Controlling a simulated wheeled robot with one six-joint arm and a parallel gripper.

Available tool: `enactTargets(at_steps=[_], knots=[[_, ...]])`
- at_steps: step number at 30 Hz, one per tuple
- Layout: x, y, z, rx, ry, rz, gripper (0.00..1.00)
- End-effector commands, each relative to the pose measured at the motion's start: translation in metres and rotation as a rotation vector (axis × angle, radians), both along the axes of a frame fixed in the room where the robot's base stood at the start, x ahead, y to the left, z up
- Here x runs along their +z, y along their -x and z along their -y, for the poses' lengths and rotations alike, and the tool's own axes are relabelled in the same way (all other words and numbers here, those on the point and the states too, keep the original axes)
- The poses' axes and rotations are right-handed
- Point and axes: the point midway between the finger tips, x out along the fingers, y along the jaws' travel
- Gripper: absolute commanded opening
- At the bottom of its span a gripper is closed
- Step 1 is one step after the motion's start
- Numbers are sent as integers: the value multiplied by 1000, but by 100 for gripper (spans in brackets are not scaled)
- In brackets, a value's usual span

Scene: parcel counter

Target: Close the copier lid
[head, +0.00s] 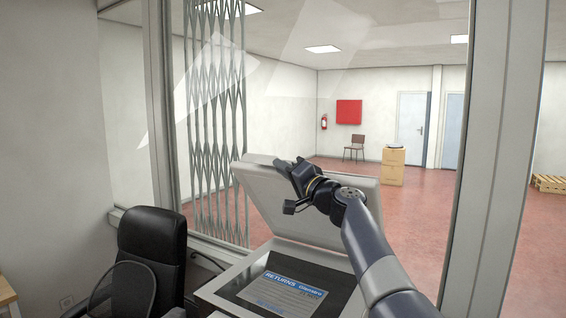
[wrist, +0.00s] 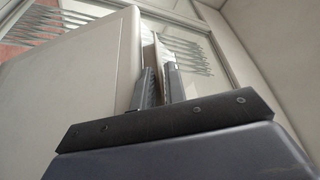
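The copier (head: 225,289) stands low in the middle of the head view. Its pale grey lid (head: 341,206) is raised and tilted back, and the dark glass shows below. A paper headed "RETURNS" (head: 283,292) lies on the glass. My gripper (head: 283,166) is at the upper left of the lid, where my wrist partly hides it. In the wrist view the lid (wrist: 78,85) fills the left side. The two fingers of my gripper (wrist: 159,85) are close together there, with a thin pale strip of the lid between them.
A black office chair (head: 152,243) stands left of the copier. A folding metal grille (head: 215,120) and a window frame (head: 480,140) stand behind and to the right.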

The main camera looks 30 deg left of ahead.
Motion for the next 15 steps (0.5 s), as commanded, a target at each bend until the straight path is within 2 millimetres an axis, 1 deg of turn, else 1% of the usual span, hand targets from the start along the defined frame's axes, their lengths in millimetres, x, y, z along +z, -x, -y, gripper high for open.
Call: enactTargets(at_steps=[9, 10, 14, 15], knots=[[0, -1, -2, 0, 0, 0, 13], [0, -1, -2, 0, 0, 0, 12], [0, -1, -2, 0, 0, 1, 1], [0, -1, -2, 0, 0, 0, 0]])
